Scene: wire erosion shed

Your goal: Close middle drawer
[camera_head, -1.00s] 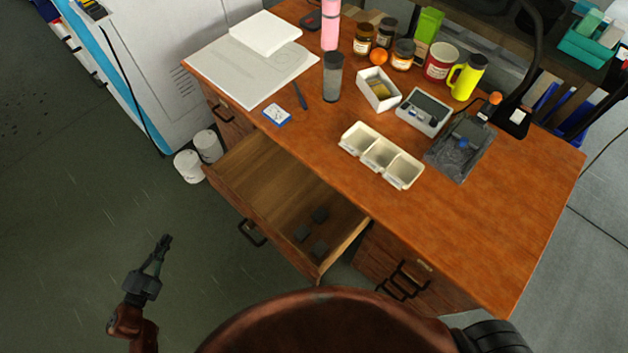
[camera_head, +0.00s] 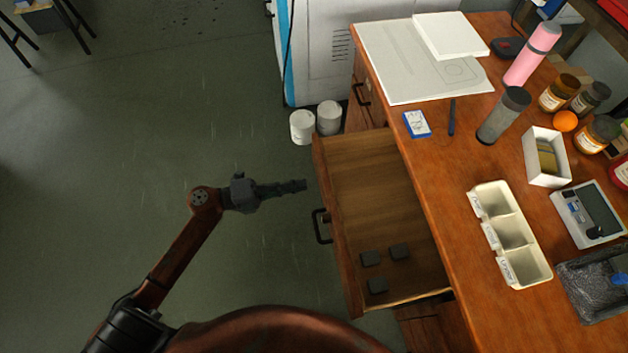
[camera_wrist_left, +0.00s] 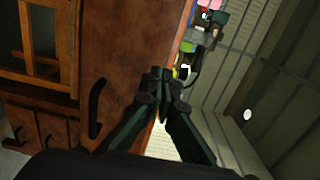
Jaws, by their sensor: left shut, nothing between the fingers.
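The open middle drawer (camera_head: 375,185) is pulled out of the wooden desk, with its front panel (camera_head: 335,215) facing left and a black handle (camera_head: 321,226) on it. Small dark blocks (camera_head: 385,260) lie inside at its near end. My left gripper (camera_head: 303,185) is shut and empty, just outside the front panel and a little beyond the handle. In the left wrist view the shut fingertips (camera_wrist_left: 160,76) appear over a brown panel (camera_wrist_left: 128,45) with a dark handle (camera_wrist_left: 97,108) beside them. I cannot tell whether they touch it. My right gripper is not in view.
The desk top (camera_head: 440,165) holds papers, a dark tumbler (camera_head: 504,115), a white three-part tray (camera_head: 510,235) and jars. White buckets (camera_head: 302,127) stand on the floor beyond the drawer. The floor left of the drawer is clear.

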